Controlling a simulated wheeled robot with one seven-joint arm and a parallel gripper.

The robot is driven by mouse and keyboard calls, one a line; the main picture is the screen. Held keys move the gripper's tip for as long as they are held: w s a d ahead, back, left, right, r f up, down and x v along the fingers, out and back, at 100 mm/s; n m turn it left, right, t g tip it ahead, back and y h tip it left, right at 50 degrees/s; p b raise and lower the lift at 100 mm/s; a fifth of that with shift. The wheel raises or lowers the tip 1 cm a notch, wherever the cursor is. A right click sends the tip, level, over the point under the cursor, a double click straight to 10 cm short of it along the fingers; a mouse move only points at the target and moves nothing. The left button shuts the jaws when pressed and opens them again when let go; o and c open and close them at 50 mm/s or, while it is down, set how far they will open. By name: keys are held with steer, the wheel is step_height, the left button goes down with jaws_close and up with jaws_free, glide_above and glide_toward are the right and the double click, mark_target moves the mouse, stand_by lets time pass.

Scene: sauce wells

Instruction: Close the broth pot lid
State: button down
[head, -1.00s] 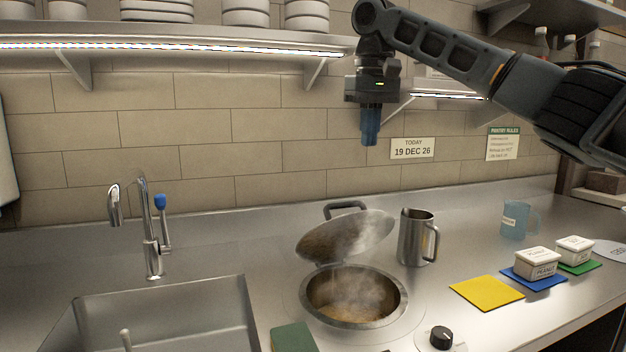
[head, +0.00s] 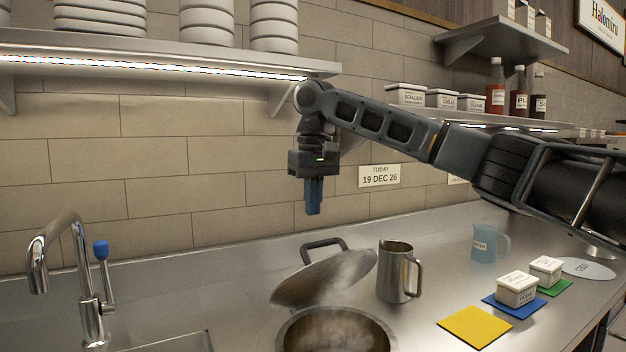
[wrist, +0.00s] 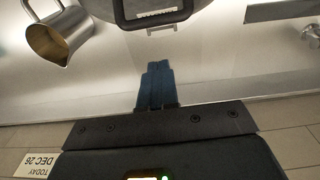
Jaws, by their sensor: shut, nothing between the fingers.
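The broth pot (head: 337,330) is sunk in the counter, and its round opening is cut off by the bottom edge of the head view. Its metal lid (head: 325,279) stands tilted open behind the opening, with a dark handle (head: 324,245) at its upper back edge. In the wrist view the lid handle (wrist: 152,14) shows at the top, beyond the fingertips. My gripper (head: 313,212) points down with its blue fingers together and empty. In the head view it appears above the lid handle, apart from it. The fingers also show in the wrist view (wrist: 156,68).
A metal pitcher (head: 394,272) stands right of the lid. A tap (head: 75,270) and sink are at left. A yellow mat (head: 475,326), a blue mat (head: 516,308) with a white tub and a blue mug (head: 485,244) lie to the right. A shelf (head: 160,55) hangs above.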

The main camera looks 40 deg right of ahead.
steer(key=shift+s+a+f, duration=0.1)
steer(key=shift+s+f, duration=0.3)
steer(key=shift+f, duration=0.3)
steer(key=shift+s+a+f, duration=0.1)
steer(key=shift+s+f, duration=0.35)
steer(key=shift+f, duration=0.3)
steer(key=shift+s+a+f, duration=0.1)
steer(key=shift+s+f, duration=0.3)
steer(key=shift+f, duration=0.3)
